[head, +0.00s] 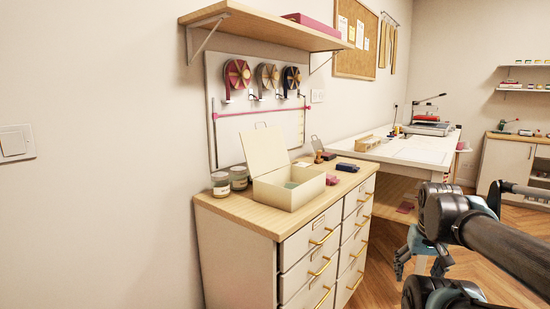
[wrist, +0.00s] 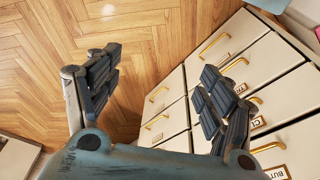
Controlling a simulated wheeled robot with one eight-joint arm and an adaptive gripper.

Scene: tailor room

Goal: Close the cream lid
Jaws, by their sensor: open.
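The cream lid (head: 264,150) stands raised and open at the back of a cream box (head: 287,191), tilted slightly back. The box sits on the wooden top of a drawer cabinet (head: 243,208); part of its inside shows. My gripper (head: 418,262) is right of the cabinet in the head view, below the level of its top and apart from the box. In the wrist view my gripper (wrist: 158,72) has its fingers spread wide with nothing between them. The lid is not clearly visible in the wrist view.
Two glass jars (head: 229,180) stand left of the box. A wooden stamp (head: 319,152) and dark blocks (head: 346,167) lie to its right. A wooden shelf (head: 236,18) hangs above. Drawers with gold handles (wrist: 214,43) are near my gripper. The wooden floor is open.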

